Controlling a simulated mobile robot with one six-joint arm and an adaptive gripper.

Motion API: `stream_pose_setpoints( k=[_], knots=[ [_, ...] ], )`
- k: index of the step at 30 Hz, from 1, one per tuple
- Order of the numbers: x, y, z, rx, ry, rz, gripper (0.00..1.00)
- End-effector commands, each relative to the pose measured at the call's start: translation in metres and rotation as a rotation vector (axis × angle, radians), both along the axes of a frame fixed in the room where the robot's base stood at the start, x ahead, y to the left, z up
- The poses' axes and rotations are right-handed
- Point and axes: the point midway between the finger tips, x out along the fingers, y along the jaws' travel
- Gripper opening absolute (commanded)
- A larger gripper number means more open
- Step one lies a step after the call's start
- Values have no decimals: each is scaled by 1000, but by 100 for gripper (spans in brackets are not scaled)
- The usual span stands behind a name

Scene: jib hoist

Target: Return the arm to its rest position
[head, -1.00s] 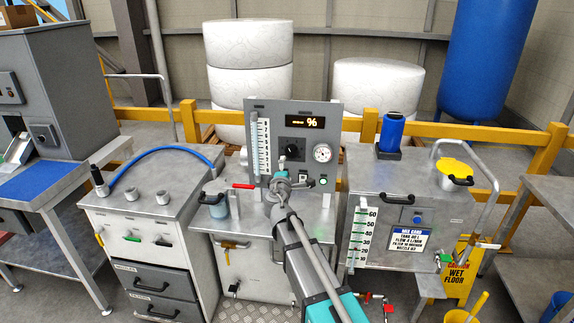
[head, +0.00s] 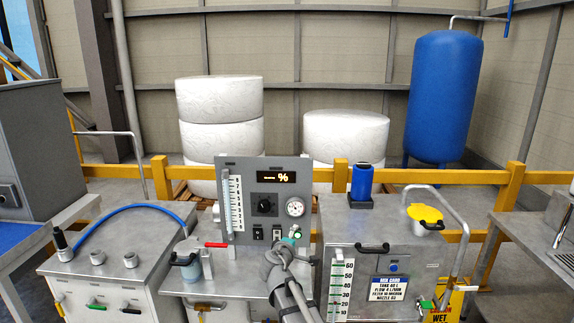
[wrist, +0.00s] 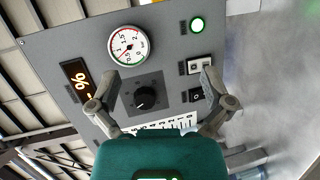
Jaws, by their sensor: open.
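My gripper (head: 284,250) is in front of the lower right part of the grey instrument panel (head: 225,175) in the head view. In the wrist view my gripper (wrist: 156,82) has its two fingers spread wide with nothing between them. The panel (wrist: 70,45) shows behind the fingers, with a black knob (wrist: 142,92) seen between them. I cannot tell the exact gap from fingertips to panel, but no contact shows. My arm comes up from the bottom of the head view.
The panel carries a round gauge (wrist: 127,45), a lit green lamp (wrist: 197,24) and rocker switches (wrist: 200,65). A drawer cabinet (head: 135,240) with a blue hose stands left. A grey tank cabinet (head: 350,220) with a blue bottle (head: 361,183) stands right. A yellow rail (head: 425,177) runs behind.

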Motion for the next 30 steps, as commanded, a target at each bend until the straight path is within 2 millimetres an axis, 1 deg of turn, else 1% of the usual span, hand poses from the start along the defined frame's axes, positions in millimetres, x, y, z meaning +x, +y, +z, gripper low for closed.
stream_pose_setpoints(
  k=[1, 2, 3, 6, 9, 13, 17, 21, 24, 27, 30],
  knots=[
    [-11, -24, -6, 60, 31, -63, 100],
    [-17, -35, -11, 98, 51, -100, 100],
    [-24, -51, -18, 148, 78, -149, 100],
    [-46, -84, -37, 270, 150, -268, 100],
    [-71, -112, -55, 391, 226, -384, 100],
    [-107, -139, -78, 545, 335, -528, 100],
    [-147, -156, -98, 694, 451, -660, 100],
    [-190, -164, -114, 851, 587, -789, 100],
    [-219, -164, -121, 952, 684, -865, 100],
    [-243, -161, -124, 1034, 771, -921, 100],
    [-259, -158, -125, 1090, 834, -956, 100]
  ],
)
